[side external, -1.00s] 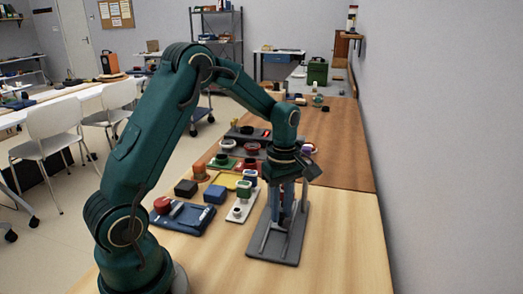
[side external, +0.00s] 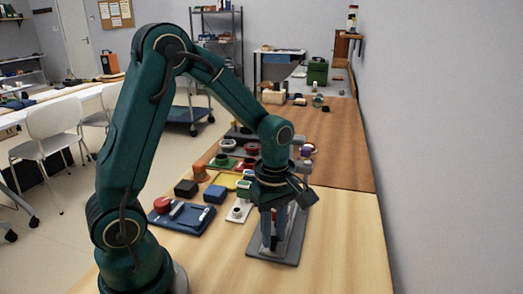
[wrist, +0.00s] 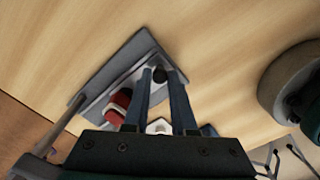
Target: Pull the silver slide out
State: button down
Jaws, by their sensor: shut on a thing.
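A grey base plate (side external: 272,257) lies on the wooden table below my gripper (side external: 269,245). The silver slide (wrist: 112,92) shows as a pale bar along the plate in the wrist view, with a red piece (wrist: 118,106) beside my fingers. My gripper (wrist: 160,77) points down with its blue fingers on either side of a small black knob (wrist: 158,76) at one end of the slide. It is shut on this knob. In the side view the fingers and wrist hide the knob and part of the slide.
To the left stand a white fixture (side external: 239,211), a blue block (side external: 214,194) and a blue tray (side external: 184,217) with a red knob. Several coloured fixtures sit farther back. The table is clear to the right and in front of the plate.

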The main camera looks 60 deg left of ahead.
jog(key=shift+s+d, duration=0.15)
jog(key=shift+d, duration=0.05)
jog(key=c, duration=0.7)
grip_release()
jog(key=shift+r, duration=2.55)
jog(key=s+d+r+m+t, duration=0.1)
jog(key=s+r+m, duration=0.1)
jog(key=m, duration=0.4)
jog(key=s+d+r+m+t, duration=0.1)
jog(key=s+r+m+t, duration=0.1)
jog(key=s+m, duration=0.2)
jog(key=s+d+r+m+t, duration=0.1)
jog(key=s+r+m+t, duration=0.1)
jog(key=m, duration=0.6)
jog(key=shift+s+r, duration=0.4)
jog(key=shift+s, duration=0.05)
